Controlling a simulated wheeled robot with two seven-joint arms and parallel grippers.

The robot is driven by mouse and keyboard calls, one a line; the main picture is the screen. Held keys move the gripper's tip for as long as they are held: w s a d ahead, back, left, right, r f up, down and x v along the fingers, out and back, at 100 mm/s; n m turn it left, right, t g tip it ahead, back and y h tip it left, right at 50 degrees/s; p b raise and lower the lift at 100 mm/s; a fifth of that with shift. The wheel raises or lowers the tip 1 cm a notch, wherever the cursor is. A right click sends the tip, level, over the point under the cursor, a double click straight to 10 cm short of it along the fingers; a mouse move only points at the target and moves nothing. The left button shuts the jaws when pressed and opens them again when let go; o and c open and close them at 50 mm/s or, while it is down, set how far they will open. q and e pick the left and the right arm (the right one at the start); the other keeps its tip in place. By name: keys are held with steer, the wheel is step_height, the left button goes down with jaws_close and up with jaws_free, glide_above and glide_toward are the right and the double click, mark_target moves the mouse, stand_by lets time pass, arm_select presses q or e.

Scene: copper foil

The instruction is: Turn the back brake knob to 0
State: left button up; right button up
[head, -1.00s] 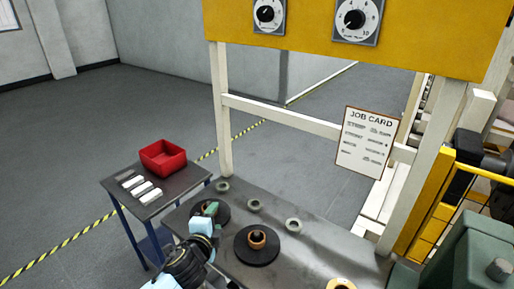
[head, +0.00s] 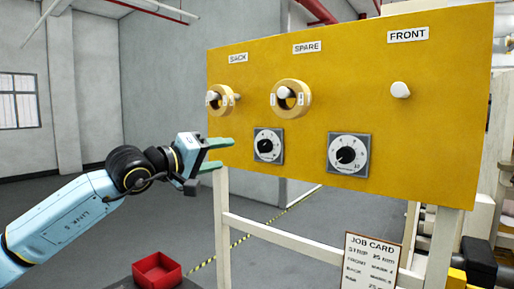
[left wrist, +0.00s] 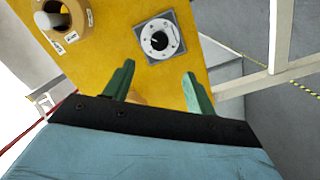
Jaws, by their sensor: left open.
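The yellow panel (head: 300,60) carries two knobs on square grey plates with white dials. The left knob (head: 265,146) sits below the BACK and SPARE pegs; I take it as the back brake knob. The right knob (head: 346,155) is lower right of it. Their small dial lettering is too small to read surely. My left gripper (head: 222,154) is open and empty, left of the left knob and apart from it. In the left wrist view a knob (left wrist: 159,41) lies ahead, beyond the gap between my open fingers (left wrist: 158,70). My right gripper is out of view.
Rolls hang on the BACK peg (head: 221,98) and the SPARE peg (head: 291,98), just above the left knob. The FRONT peg (head: 400,90) is bare. A job card (head: 370,262) hangs below the panel. A red bin (head: 157,270) stands lower left.

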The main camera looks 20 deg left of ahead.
mark_target(262, 147)
arm_select(q)
steer(key=p+x, duration=0.5)
steer(key=x, duration=0.7)
steer(key=shift+w+r, duration=0.1)
steer(key=shift+w+d+p, duration=0.25)
steer(key=shift+w+p, duration=0.1)
steer(key=shift+w, duration=0.05)
steer(key=shift+c, duration=0.4)
